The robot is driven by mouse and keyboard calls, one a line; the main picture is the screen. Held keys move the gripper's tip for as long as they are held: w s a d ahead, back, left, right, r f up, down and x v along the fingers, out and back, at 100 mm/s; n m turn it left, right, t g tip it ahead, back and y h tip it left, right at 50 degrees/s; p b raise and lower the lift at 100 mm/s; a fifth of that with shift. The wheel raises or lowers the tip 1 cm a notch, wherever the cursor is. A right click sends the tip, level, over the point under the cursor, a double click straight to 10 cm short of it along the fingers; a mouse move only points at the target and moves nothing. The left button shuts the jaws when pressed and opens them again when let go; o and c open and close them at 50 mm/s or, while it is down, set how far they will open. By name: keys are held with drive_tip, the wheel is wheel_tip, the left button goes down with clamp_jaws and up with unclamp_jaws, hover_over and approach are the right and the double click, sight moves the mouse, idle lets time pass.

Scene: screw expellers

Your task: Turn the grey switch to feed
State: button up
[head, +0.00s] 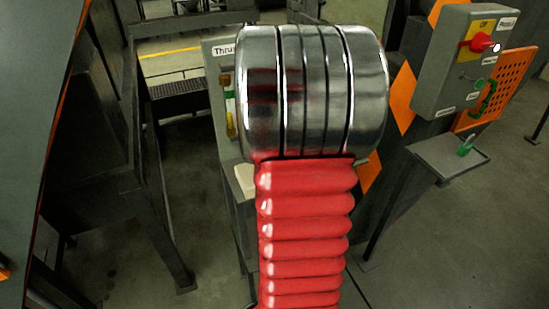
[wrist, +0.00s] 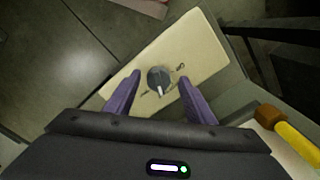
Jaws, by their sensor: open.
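The grey switch (wrist: 159,79) is a round knob with a pale pointer line, on the top of a cream box (wrist: 205,52). Its pointer aims toward the bottom of the wrist view, slightly right. My gripper (wrist: 159,77) is open, with one purple finger on each side of the knob and gaps between. I cannot tell its height above the box. In the head view the cream box (head: 244,180) shows only partly behind my arm, and the gripper and switch are hidden.
A yellow part with a brown end (wrist: 290,138) stands right of the box. A grey control box (head: 450,85) with a red knob (head: 482,43) and a small shelf (head: 450,158) stand at the right. Dark machine frames (head: 95,150) fill the left. Floor shows between them.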

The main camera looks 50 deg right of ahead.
wheel_tip(320, 180, up, 14)
drive_tip(key=shift+f, duration=0.15)
idle(0.7)
idle(0.5)
drive_tip(key=w+a+f+n+t+h, duration=0.1)
drive_tip(key=a+f+n, duration=0.25)
drive_tip(key=a, duration=0.45)
drive_tip(key=w+a+f+n+t, duration=0.1)
drive_tip(key=a+f+n, duration=0.1)
drive_tip(key=a+n, duration=0.5)
drive_tip(key=s+a+n+t, duration=0.1)
drive_tip(key=s+a+n, duration=0.1)
drive_tip(key=a, duration=0.9)
drive_tip(key=s+a+n+t+y, duration=0.1)
drive_tip(key=s+a+n+t, duration=0.1)
drive_tip(key=a, duration=0.8)
drive_tip(key=shift+s+a+n+t, duration=0.3)
drive_tip(key=shift+a+n, duration=0.1)
drive_tip(key=shift+n, duration=0.15)
